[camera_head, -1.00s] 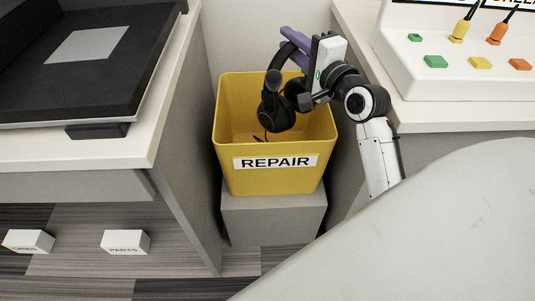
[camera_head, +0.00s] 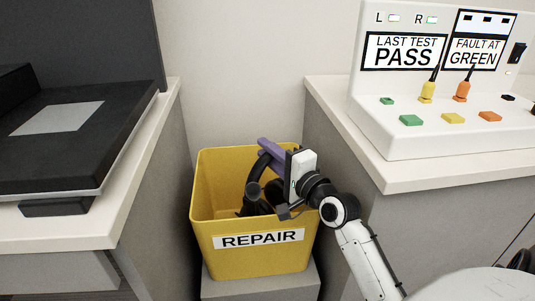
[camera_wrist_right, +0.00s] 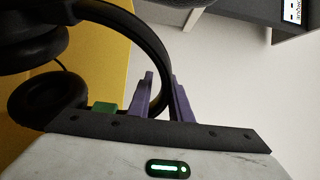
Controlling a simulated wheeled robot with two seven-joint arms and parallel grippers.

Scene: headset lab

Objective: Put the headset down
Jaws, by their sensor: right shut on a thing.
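The black headset (camera_head: 250,193) hangs inside the mouth of the yellow REPAIR bin (camera_head: 207,225), its ear cups low near the front wall. My right gripper (camera_head: 268,150), with purple fingers, is shut on its headband above the bin. In the right wrist view the headband (camera_wrist_right: 158,45) runs between the purple fingers (camera_wrist_right: 163,98), and the ear cups (camera_wrist_right: 45,98) hang against the yellow wall. A small green piece (camera_wrist_right: 104,108) shows beside the fingers. Whether the headset touches the bin floor is hidden. My left gripper is out of view.
The bin stands on a grey block (camera_head: 262,285) between two counters. The left counter (camera_head: 130,190) bears a black flat device (camera_head: 90,150). The right counter (camera_head: 420,175) bears a white test panel (camera_head: 370,105) reading LAST TEST PASS and FAULT AT GREEN, with coloured plugs.

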